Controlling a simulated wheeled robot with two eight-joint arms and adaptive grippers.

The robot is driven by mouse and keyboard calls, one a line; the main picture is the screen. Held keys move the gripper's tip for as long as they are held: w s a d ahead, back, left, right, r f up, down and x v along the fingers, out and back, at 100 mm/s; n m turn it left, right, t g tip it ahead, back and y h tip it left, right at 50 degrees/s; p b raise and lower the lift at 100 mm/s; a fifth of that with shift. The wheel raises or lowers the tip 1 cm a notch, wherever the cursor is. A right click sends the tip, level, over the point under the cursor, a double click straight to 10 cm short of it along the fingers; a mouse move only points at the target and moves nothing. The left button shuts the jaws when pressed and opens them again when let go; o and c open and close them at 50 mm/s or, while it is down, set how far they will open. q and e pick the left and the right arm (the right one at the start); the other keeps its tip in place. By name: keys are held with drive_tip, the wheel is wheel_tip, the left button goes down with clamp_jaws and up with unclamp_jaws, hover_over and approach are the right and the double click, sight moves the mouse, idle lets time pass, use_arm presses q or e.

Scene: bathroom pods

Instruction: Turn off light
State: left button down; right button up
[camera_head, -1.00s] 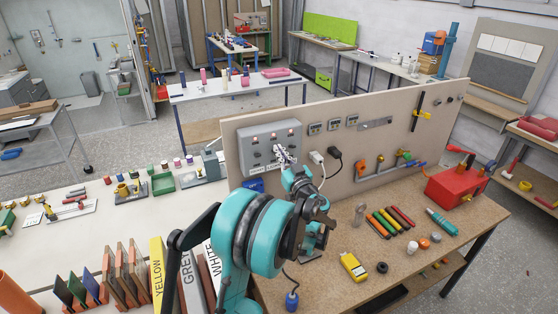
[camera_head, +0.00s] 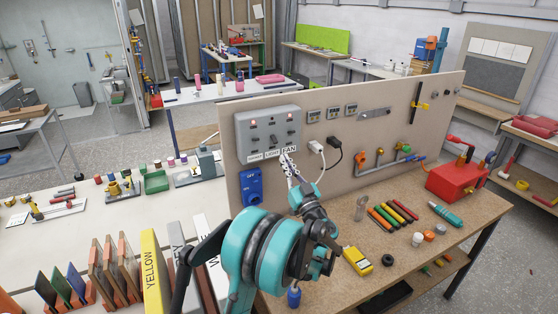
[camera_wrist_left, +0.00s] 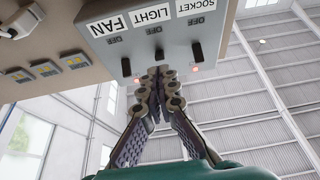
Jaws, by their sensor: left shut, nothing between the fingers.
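A grey switch box (camera_head: 268,118) is mounted on the upright board. It has three dark switches in a row, labelled SOCKET, LIGHT and FAN. Small red lamps show by the outer switches; in the wrist view the middle lamp is hidden behind my fingers. The LIGHT switch (camera_wrist_left: 159,54) shows in the wrist view just beyond my fingertips. My left gripper (camera_head: 286,158) is shut and empty, its tips just below the FAN label in the head view; it also shows in the wrist view (camera_wrist_left: 160,76). I cannot tell whether it touches the box. My right gripper is not in view.
A blue switch unit (camera_head: 251,187) sits on the board below the box. White and black plugs (camera_head: 317,146) with cords are right of my gripper. Pens (camera_head: 392,214), a yellow meter (camera_head: 358,261) and a red box (camera_head: 457,181) lie on the wooden bench.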

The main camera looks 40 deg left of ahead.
use_arm(q)
drive_tip(key=shift+s+d+f+b, duration=0.25)
drive_tip(key=shift+d+f+b, duration=0.2)
drive_tip(key=shift+d+f, duration=0.35)
drive_tip(key=shift+a, duration=0.1)
drive_tip(key=s+d+f+m+g+h+b, duration=0.1)
drive_tip(key=s+d+f+m+g+h, duration=0.1)
drive_tip(key=s+d+f+h, duration=0.3)
drive_tip(key=s+f+m+g+h+b, duration=0.1)
drive_tip(key=s+f+m+h, duration=0.25)
drive_tip(key=s, duration=0.35)
drive_tip(key=s+d+f+m+h, duration=0.2)
drive_tip(key=s+d+f+h, duration=0.1)
drive_tip(key=d, duration=0.4)
drive_tip(key=s+d+f+m+h, duration=0.2)
drive_tip(key=s+d+f+h, duration=0.2)
drive_tip(key=s+d+h, duration=0.1)
drive_tip(key=s+d+f+m+h, duration=0.3)
drive_tip(key=s+d, duration=0.3)
drive_tip(key=d, duration=0.4)
drive_tip(key=shift+s+f+h+b, duration=0.15)
drive_tip(key=shift+s+h+b, duration=0.2)
drive_tip(key=shift+h+b, duration=0.1)
